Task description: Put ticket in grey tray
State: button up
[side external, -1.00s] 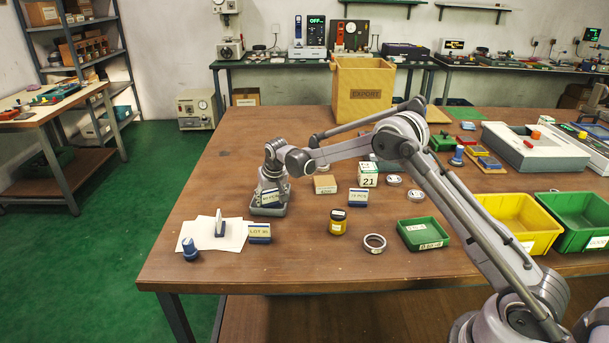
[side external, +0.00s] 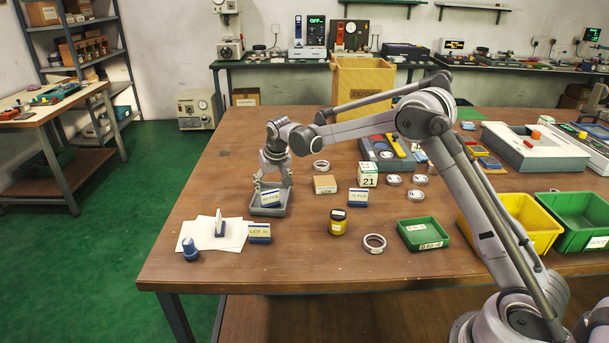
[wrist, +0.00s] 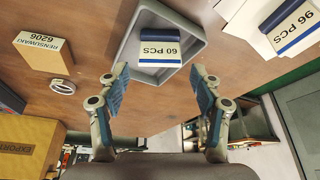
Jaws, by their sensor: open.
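The ticket is a blue and white block marked "60 PCS" (wrist: 160,47); it also shows in the side external view (side external: 270,197). It sits inside the grey tray (side external: 268,212), whose rim shows around it in the wrist view (wrist: 160,75). My gripper (side external: 272,180) is just above the tray. In the wrist view its two blue-padded fingers (wrist: 160,88) are spread apart with nothing between them, clear of the ticket.
Similar blue and white tickets stand nearby: one (side external: 358,197) right of the tray, one (side external: 259,232) beside the white papers (side external: 195,233). A small tan box (side external: 325,184), yellow jar (side external: 338,222), metal ring (side external: 374,243) and green tray (side external: 422,234) are to the right.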

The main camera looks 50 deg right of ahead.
jog(key=s+a+r+n+t, duration=0.1)
jog(key=s+a+r, duration=0.1)
jog(key=s+r, duration=0.6)
jog(key=s+a+r+n+t, duration=0.1)
jog(key=s+a+r, duration=0.2)
jog(key=s+r, duration=0.6)
jog(key=s+a+f+n+y, duration=0.1)
jog(key=s+f, duration=0.2)
jog(key=s, duration=0.6)
jog(key=s+a+f+n+t, duration=0.1)
jog(key=s+f, duration=0.3)
jog(key=s, duration=0.6)
jog(key=shift+a+y, duration=0.4)
